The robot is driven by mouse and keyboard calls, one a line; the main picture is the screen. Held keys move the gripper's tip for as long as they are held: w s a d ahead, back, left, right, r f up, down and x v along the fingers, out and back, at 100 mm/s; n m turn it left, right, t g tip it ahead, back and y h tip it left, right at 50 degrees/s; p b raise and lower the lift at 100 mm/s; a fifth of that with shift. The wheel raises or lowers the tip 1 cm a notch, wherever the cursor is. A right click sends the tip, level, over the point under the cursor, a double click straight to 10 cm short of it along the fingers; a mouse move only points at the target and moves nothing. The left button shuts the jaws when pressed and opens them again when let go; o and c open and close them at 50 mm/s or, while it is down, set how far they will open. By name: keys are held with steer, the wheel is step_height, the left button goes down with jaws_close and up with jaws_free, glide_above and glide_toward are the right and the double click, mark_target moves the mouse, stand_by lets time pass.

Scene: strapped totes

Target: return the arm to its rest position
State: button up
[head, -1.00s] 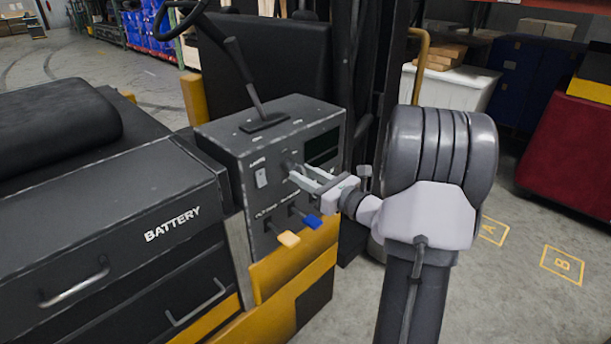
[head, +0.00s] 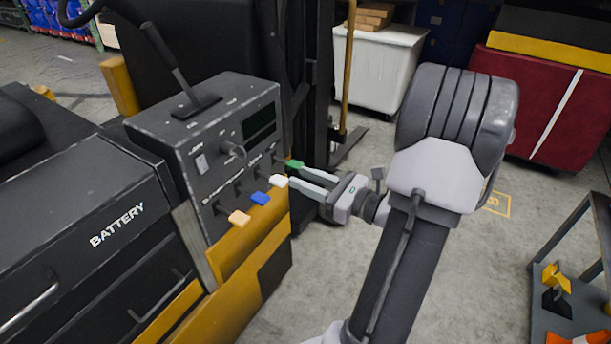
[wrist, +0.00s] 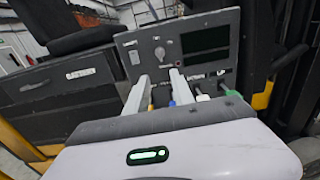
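My gripper (head: 297,174) is in the middle of the head view, at the right end of the lever row on the dark control panel (head: 190,160). Its two pale fingers are apart with nothing between them, and their tips overlap the white lever (head: 278,181) and green lever (head: 295,164) in the picture. I cannot tell whether they touch. In the wrist view my gripper (wrist: 159,84) points at the panel (wrist: 150,48), fingers spread below the round knob (wrist: 159,53). My arm is bent at the elbow.
The blue lever (head: 260,198) and orange lever (head: 239,217) stick out lower left. A battery drawer unit (head: 110,215) is at left. A white bin (head: 378,65) and a red tote (head: 540,100) stand behind. A shelf cart (head: 570,290) is at lower right, with open floor between.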

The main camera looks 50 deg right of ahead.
stand_by(0.4)
steer(key=w+a+r+n+g+y, duration=0.15)
steer(key=a+n+g+y, duration=0.45)
steer(key=a, duration=0.7)
steer(key=w+a+r+n+g+y, duration=0.15)
steer(key=a+n+g, duration=0.35)
steer(key=a+n, duration=0.65)
steer(key=s+a+r+n+g+h, duration=0.1)
steer(key=s+a+r+n+h, duration=0.1)
steer(key=s+a+n+h, duration=0.4)
steer(key=s+a+n, duration=0.3)
steer(key=a+n, duration=0.2)
steer(key=n, duration=0.2)
steer(key=shift+a+h, duration=0.2)
steer(key=shift+h, duration=0.15)
